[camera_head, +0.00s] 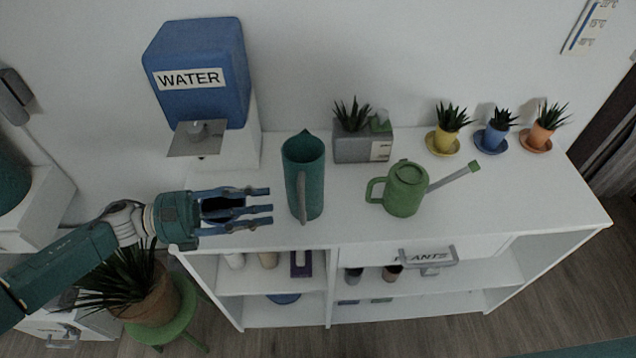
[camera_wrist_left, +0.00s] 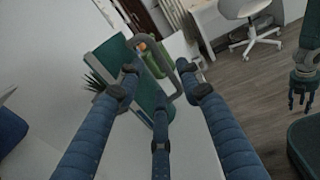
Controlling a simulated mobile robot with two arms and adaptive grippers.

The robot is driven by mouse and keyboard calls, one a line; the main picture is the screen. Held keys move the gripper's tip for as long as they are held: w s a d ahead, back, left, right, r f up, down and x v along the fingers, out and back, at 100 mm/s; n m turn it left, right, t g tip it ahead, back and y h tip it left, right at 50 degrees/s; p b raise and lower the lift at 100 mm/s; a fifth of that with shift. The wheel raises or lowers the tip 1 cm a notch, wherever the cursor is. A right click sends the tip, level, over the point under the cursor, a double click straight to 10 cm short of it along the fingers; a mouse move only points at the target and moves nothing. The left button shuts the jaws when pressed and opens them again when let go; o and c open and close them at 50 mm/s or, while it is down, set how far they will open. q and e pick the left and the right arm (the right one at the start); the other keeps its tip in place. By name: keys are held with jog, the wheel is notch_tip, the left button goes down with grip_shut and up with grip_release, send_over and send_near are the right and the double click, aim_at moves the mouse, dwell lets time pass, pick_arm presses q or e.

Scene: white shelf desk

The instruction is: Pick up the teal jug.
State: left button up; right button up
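The teal jug (camera_head: 306,178) stands upright on the white shelf desk in the head view, its handle facing the front. My left gripper (camera_head: 268,207) is just left of the jug, with its fingers spread open and pointing at it. There appears to be a gap between the fingertips and the jug. In the left wrist view the jug (camera_wrist_left: 147,92) shows beyond the fingers, with its handle between them. My right gripper (camera_wrist_left: 302,92) hangs at the right of the left wrist view, with its fingers apart and nothing between them.
The green watering can (camera_head: 405,190) stands right of the jug. A blue water dispenser (camera_head: 198,80) is behind left, and a grey planter (camera_head: 362,146) behind. Several small potted plants, one in a yellow pot (camera_head: 447,140), line the back right. The front right desktop is clear.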

aim_at(301, 201)
pick_arm(q)
jog(key=d+p, duration=0.1)
jog(key=d, duration=0.1)
jog(key=d+p, duration=0.1)
jog(key=d, duration=0.2)
jog(key=w+d+p, duration=0.1)
jog(key=d, duration=0.2)
jog(key=shift+p, duration=0.3)
jog(key=shift+w+d+f, duration=0.1)
jog(key=shift+d, duration=0.2)
grip_shut()
pick_arm(e)
jog(key=r, duration=0.1)
jog(key=a+r, duration=0.2)
jog(key=r, duration=0.1)
